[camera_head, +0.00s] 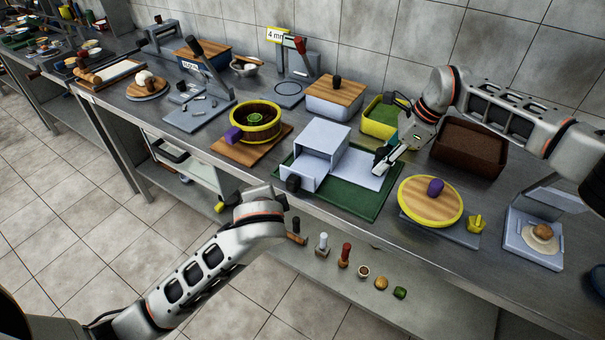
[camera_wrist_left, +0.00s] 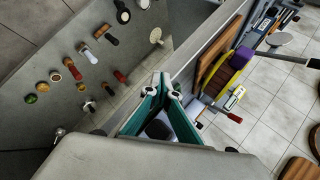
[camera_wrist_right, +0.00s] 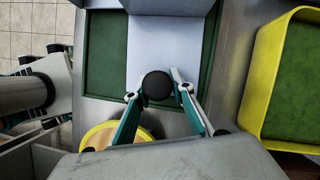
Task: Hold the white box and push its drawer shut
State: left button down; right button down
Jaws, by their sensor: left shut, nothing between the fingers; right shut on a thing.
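The white box (camera_head: 318,136) stands on a green mat (camera_head: 372,207). Its drawer (camera_head: 300,168) sticks out toward the front left, with a dark knob (camera_head: 293,184) on its face. A flat pale plate (camera_head: 362,169) extends from the box to the right. My right gripper (camera_head: 383,161) is at the plate's right end, shut on a black knob (camera_wrist_right: 157,88), which shows in the right wrist view. My left gripper (camera_head: 268,192) is shut and empty at the table's front edge, left of the drawer knob; the arm partly hides it. Its closed fingers show in the left wrist view (camera_wrist_left: 164,90).
A yellow-rimmed pot (camera_head: 257,122) on a wooden board stands left of the box. A yellow bin (camera_head: 381,118) and a brown tray (camera_head: 468,147) stand behind the right gripper. A round yellow-rimmed board (camera_head: 428,204) lies to the right. Small items are on the lower shelf.

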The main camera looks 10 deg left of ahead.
pick_arm(q)
jog(key=w+r+t, duration=0.2)
jog(key=w+r, duration=0.4)
jog(key=r, duration=0.4)
notch_tip(320, 180, up, 3)
jog(key=m+g+h, duration=0.4)
jog(key=m+g, duration=0.1)
jog(key=m, duration=0.3)
send_over(301, 173)
jog(key=s+a+m+g, duration=0.2)
jog(key=s+a+g, duration=0.1)
jog(key=s, duration=0.2)
notch_tip(301, 173, down, 9)
jog(key=shift+r+g, duration=0.2)
jog(key=shift+g, duration=0.1)
jog(key=shift+w+d, duration=0.1)
jog(key=shift+w, duration=0.05)
dwell(0.4)
